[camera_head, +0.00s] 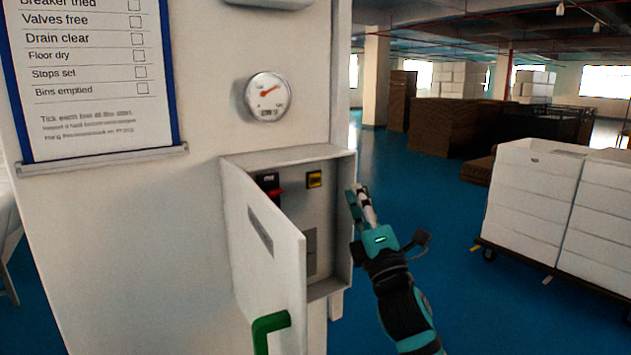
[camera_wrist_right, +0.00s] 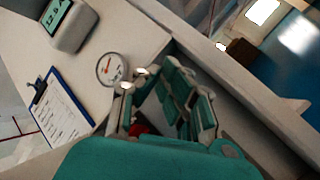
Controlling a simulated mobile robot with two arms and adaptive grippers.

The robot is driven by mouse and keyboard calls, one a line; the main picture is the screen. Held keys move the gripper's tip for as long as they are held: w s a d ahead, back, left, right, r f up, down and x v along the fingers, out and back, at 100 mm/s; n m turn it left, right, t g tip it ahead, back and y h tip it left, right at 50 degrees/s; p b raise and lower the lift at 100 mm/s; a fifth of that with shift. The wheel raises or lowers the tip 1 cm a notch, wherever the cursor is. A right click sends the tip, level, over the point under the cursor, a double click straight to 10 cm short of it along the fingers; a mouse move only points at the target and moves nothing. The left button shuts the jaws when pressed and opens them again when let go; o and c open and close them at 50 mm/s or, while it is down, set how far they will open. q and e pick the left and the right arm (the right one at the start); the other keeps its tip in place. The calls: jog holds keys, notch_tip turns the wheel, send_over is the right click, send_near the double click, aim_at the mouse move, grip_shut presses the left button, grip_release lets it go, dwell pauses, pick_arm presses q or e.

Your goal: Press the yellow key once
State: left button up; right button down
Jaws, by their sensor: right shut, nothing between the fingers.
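The yellow key (camera_head: 314,179) is a small square on the back wall inside an open white wall box (camera_head: 342,232). Its door (camera_head: 272,250) is swung out toward me. My right gripper (camera_head: 355,190) is shut and empty, at the box's right edge and to the right of the key. In the right wrist view the gripper's fingers (camera_wrist_right: 160,85) hide much of the box, and I cannot make out the yellow key there. My left gripper is not in view.
A red and black switch (camera_head: 271,188) sits left of the key. A round gauge (camera_head: 267,97) and a checklist board (camera_head: 95,75) are on the wall. White stacked boxes (camera_head: 530,195) stand right, beyond open blue floor.

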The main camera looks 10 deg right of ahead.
aim_at(315, 180)
jog(key=w+a+b, duration=0.3)
jog(key=w, duration=0.5)
dwell(0.6)
jog(key=shift+w, duration=0.2)
dwell(0.7)
jog(key=shift+w+a, duration=0.15)
jog(key=shift+w, duration=0.15)
jog(key=shift+w+a+b, duration=0.1)
jog(key=shift+w+b, duration=0.2)
jog(key=shift+b, duration=0.2)
dwell(0.5)
jog(key=shift+s, duration=0.1)
jog(key=shift+s+d+p, duration=0.25)
jog(key=shift+s+p, duration=0.15)
jog(key=shift+s, duration=0.25)
jog(key=shift+s, duration=0.1)
